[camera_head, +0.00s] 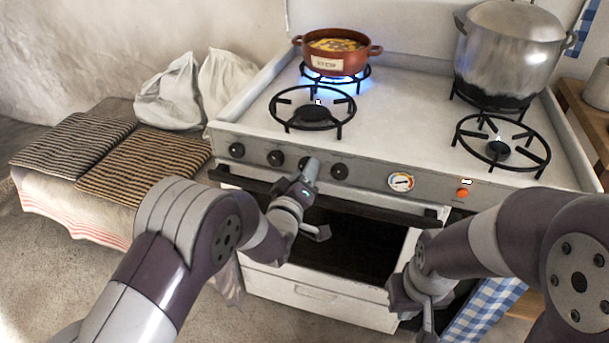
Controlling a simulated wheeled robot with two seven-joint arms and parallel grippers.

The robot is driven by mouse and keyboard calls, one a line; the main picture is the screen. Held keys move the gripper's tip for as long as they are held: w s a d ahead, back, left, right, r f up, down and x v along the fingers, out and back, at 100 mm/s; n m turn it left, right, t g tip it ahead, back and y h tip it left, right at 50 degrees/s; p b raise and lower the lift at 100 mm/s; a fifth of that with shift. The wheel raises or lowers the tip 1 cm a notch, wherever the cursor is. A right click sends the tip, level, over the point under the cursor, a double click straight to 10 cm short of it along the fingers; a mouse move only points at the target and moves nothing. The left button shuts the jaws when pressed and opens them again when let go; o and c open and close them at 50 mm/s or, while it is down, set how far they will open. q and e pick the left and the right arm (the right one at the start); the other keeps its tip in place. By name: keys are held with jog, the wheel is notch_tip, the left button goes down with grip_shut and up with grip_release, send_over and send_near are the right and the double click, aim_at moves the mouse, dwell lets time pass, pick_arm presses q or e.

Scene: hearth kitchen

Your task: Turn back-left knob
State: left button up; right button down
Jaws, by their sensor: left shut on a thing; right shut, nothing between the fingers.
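The white stove has a row of dark knobs on its front panel. My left gripper (309,169) reaches up to the panel and is shut on the third knob from the left (304,162), which it partly hides. Two knobs, the leftmost (236,150) and the second (275,158), are to its left, and another knob (340,171) is just to its right. The back-left burner (358,75) has a blue flame under a red-brown pot (336,55) of food. My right gripper (427,318) is shut and empty, low in front of the stove at the right.
The front-left burner (313,112) and front-right burner (499,149) are bare. A large lidded steel pot (508,55) stands at the back right. A dark oven handle bar (260,187) crosses below the knobs. A bench with striped cushions (150,163) and white sacks (172,95) is at the left.

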pick_arm(q)
jog(key=shift+n, duration=0.5)
jog(key=o, duration=1.1)
jog(key=shift+c, duration=0.2)
jog(key=p+v, duration=0.1)
jog(key=v, duration=1.1)
jog(key=shift+s+p, duration=0.35)
jog(key=shift+a, duration=0.15)
